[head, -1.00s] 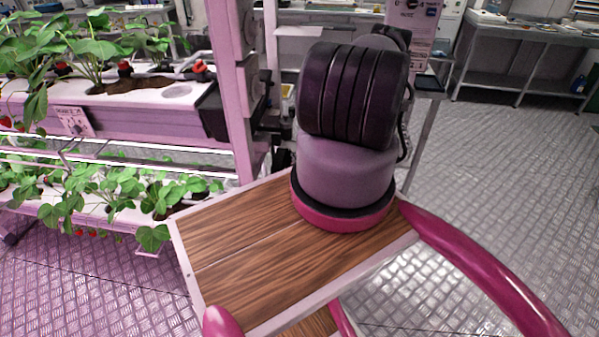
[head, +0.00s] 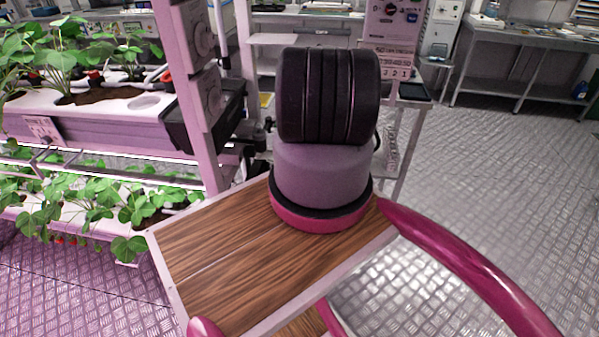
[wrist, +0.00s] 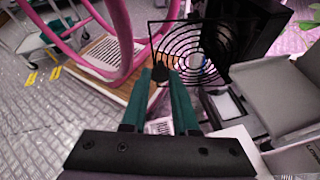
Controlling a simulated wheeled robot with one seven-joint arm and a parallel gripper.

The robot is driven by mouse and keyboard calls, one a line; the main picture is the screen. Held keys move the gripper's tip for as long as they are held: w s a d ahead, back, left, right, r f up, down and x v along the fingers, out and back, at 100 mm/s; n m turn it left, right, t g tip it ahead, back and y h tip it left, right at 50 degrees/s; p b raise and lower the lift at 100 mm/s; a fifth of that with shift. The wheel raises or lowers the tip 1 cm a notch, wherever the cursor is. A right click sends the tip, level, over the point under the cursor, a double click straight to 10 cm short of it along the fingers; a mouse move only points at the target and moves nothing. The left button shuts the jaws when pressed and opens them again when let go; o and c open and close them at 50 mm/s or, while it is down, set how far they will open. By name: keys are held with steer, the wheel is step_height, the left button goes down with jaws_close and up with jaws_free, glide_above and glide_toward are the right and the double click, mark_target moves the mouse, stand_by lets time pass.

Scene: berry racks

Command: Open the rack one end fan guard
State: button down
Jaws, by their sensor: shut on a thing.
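The fan guard (wrist: 203,42), a black square frame with concentric rings, is in the upper middle of the wrist view. It stands beside a black fan housing (wrist: 240,22) and looks angled away from it; I cannot tell how far. My gripper (wrist: 161,75), with teal fingers, is shut on a small dark knob (wrist: 160,71) at the guard's lower left edge. The fingers hide part of the knob. In the head view my arm hides the gripper and the guard.
A white rack (head: 85,118) with strawberry plants stands at the left, its end post (head: 186,100) close to my arm. A metal bench (head: 530,52) stands at the far right. The patterned floor (head: 480,160) at the right is clear. A grey panel (wrist: 275,90) is right of my fingers.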

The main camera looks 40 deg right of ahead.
steer(key=shift+w+d+n+g+h, duration=0.2)
steer(key=shift+w+n+g+h, duration=0.1)
steer(key=shift+n+g, duration=0.1)
steer(key=c, duration=0.7)
jaws_free()
